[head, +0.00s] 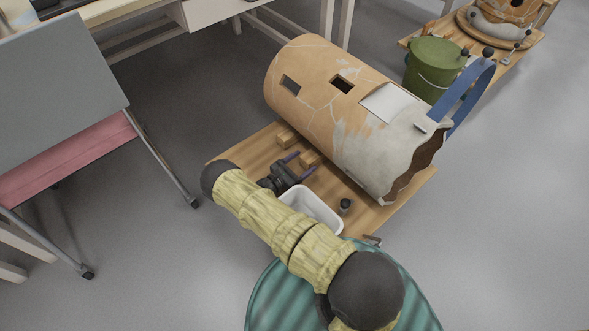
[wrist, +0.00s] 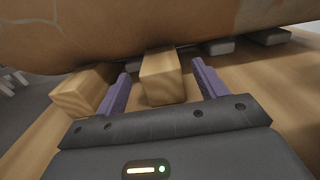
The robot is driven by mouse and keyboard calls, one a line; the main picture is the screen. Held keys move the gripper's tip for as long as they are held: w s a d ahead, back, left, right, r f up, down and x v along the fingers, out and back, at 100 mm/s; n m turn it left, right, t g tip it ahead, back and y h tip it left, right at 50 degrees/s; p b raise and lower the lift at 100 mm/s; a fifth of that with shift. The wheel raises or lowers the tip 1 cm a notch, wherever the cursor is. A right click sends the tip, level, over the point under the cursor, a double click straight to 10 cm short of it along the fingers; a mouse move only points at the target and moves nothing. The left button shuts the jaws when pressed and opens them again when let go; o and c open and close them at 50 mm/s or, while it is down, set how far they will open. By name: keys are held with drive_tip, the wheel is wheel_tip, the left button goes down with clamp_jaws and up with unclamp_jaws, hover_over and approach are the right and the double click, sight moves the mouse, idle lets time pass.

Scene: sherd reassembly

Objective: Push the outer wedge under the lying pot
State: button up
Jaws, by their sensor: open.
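The large orange clay pot (head: 310,75) lies on its side on a wooden board. It has pale grey filled areas and a jagged open end at the right. Its underside fills the top of the wrist view (wrist: 90,40). One wooden wedge (wrist: 162,80) lies between my gripper's spread purple fingers (wrist: 160,68), with a gap on each side. Its far end reaches the pot's underside; contact is unclear. A second wedge (wrist: 80,93) lies left of the left finger, also at the pot's edge; it shows in the head view (head: 287,137). My gripper (head: 304,163) is open, low beside the pot.
A white tray (head: 312,211) and a small dark-topped jar (head: 345,206) stand on the board (head: 235,148) near my arm. Grey pads (wrist: 218,46) sit under the pot. A blue band (head: 467,95) arches by the open end, with a green bucket (head: 434,65) behind.

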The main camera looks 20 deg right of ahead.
sight(313, 157)
drive_tip(key=shift+b+x, duration=0.55)
drive_tip(key=shift+x, duration=1.3)
